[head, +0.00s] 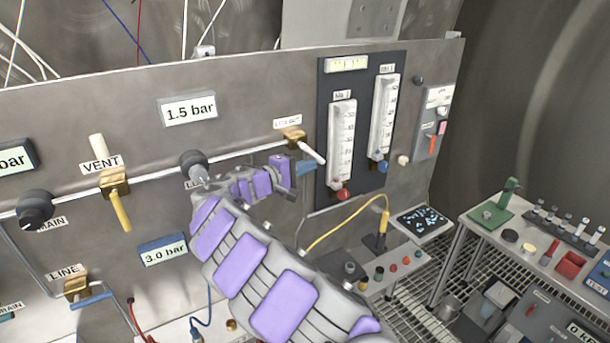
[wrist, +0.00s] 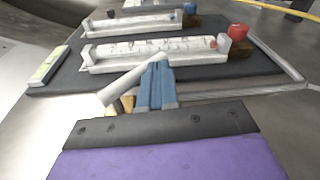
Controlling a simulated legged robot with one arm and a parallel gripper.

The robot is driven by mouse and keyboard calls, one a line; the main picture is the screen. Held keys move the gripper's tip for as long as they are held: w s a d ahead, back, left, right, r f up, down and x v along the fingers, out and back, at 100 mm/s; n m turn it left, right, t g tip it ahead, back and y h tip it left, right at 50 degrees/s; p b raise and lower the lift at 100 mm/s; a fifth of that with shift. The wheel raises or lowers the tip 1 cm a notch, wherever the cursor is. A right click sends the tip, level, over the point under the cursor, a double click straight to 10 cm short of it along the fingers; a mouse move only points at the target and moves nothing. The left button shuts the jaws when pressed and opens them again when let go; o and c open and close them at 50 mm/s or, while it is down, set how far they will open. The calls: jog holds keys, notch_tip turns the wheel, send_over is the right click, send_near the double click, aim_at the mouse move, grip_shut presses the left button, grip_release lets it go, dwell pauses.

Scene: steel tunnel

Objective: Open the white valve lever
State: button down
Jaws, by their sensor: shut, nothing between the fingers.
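The white valve lever (head: 311,149) sits on a brass valve body (head: 294,136) on the steel panel, left of the flow meters. It slants down to the right from the brass body. It also shows in the wrist view (wrist: 125,86), running behind my fingertips, with a little brass below it. My gripper (head: 308,168) is shut and empty, its blue fingertips just below the lever's free end. The fingertips (wrist: 157,84) overlap the lever in the wrist view; I cannot tell whether they touch it. The label above the valve is too small to read surely.
A dark board with two flow meters (head: 342,148) stands close right of my gripper. Left are a black knob (head: 193,163), the yellow VENT lever (head: 121,210) and the blue LINE lever (head: 91,301). A bench (head: 485,225) with small items stands at right.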

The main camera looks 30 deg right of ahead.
aim_at(317, 159)
jog(key=shift+w+d+r+h+b, duration=0.15)
jog(key=shift+d+h+b, duration=0.1)
jog(key=shift+d+b, duration=0.25)
jog(key=shift+s+d+r+h+b, duration=0.15)
jog(key=shift+d+h+b, duration=0.15)
jog(key=shift+d+b, duration=0.2)
jog(key=shift+w+d+r+h+b, duration=0.15)
jog(key=shift+d+h+b, duration=0.1)
jog(key=shift+d+b, duration=0.25)
jog(key=shift+d+r+t, duration=0.15)
jog(key=shift+t, duration=0.15)
dwell(0.7)
jog(key=p+v, duration=0.1)
jog(key=v, duration=1.6)
jog(key=shift+a+f, duration=0.2)
jog(key=shift+a, duration=0.1)
jog(key=shift+w, duration=0.1)
